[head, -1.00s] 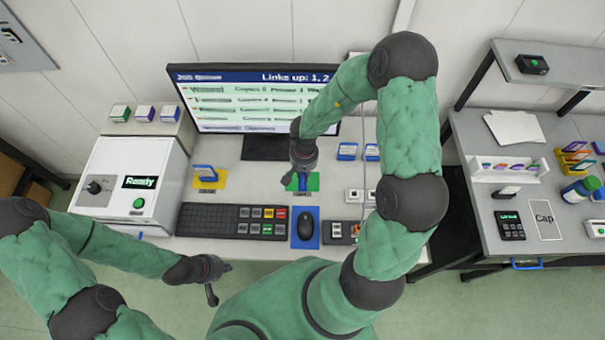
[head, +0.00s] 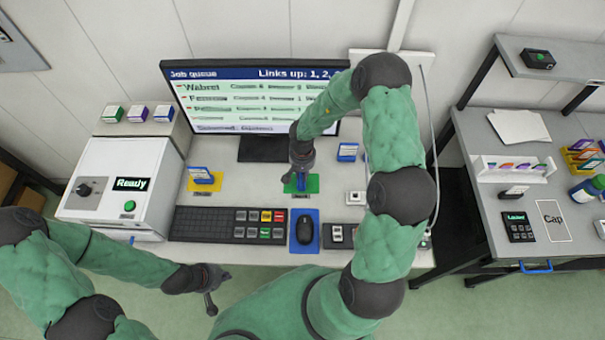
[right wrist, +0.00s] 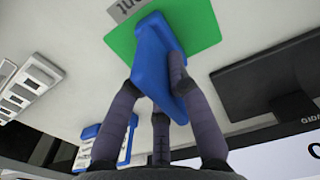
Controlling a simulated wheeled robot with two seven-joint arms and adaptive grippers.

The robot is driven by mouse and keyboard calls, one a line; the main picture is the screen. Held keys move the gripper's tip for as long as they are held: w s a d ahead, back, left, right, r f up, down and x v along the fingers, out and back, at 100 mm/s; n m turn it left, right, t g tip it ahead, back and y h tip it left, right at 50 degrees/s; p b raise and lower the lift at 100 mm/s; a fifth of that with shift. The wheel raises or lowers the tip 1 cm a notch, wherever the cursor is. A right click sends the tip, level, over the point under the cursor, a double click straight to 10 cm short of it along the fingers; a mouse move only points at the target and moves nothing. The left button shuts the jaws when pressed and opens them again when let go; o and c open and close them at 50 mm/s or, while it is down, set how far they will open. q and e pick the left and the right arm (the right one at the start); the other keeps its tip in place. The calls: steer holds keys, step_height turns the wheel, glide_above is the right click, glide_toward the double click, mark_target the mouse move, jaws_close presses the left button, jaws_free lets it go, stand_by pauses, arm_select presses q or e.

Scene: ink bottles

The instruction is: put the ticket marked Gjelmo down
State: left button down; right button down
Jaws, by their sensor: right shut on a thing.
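My right gripper (head: 301,168) is over the green pad (head: 289,186) in front of the monitor and is shut on a blue ticket (head: 301,184). In the right wrist view, the fingers (right wrist: 158,92) close around the blue ticket (right wrist: 150,55), whose end lies against or just above the green pad (right wrist: 193,25). I cannot tell whether it touches. Its marking is not readable, so the name Gjelmo cannot be seen. My left gripper (head: 211,290) hangs low at the front left, away from the pads; its opening is unclear.
Another blue ticket (head: 204,174) stands on the yellow pad (head: 205,184) at left. A blue-and-white ticket (head: 347,151) stands right of my gripper. A keyboard (head: 228,223), a mouse (head: 307,230) and a monitor (head: 255,98) surround the pad.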

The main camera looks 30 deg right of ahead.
steer(key=c, duration=1.2)
jaws_free()
steer(key=shift+f, duration=0.1)
step_height(320, 180, up, 12)
steer(key=p, duration=0.5)
steer(key=shift+r, duration=0.2)
steer(key=shift+s+f, duration=0.1)
